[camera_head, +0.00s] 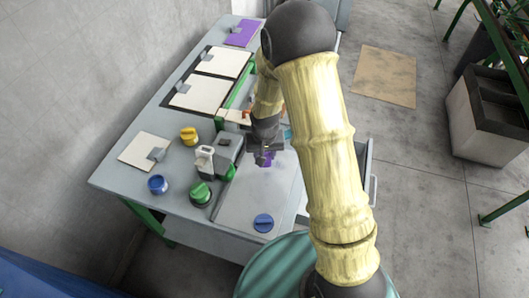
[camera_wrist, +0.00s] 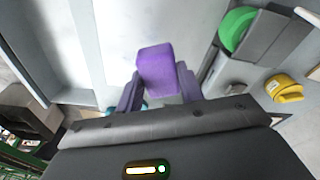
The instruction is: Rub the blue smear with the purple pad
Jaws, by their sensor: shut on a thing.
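The purple pad (camera_wrist: 157,70) is a small block held between the fingers of my gripper (camera_wrist: 158,88) in the wrist view. In the head view, my gripper (camera_head: 265,151) is over the pale grey panel, with the purple pad (camera_head: 265,160) just below it. I cannot tell whether the pad touches the panel. A light blue patch, seemingly the blue smear (camera_head: 288,134), shows beside my gripper on its far right side; my arm hides part of it. A bit of teal also shows behind the gripper in the wrist view, mostly hidden.
A grey box-like device (camera_head: 228,149) and a green knob (camera_head: 200,192) stand left of my gripper. A yellow knob (camera_head: 188,136) and a blue jar (camera_head: 157,184) are farther left. A blue round-handled piece (camera_head: 263,222) sits on the near panel. The panel between is clear.

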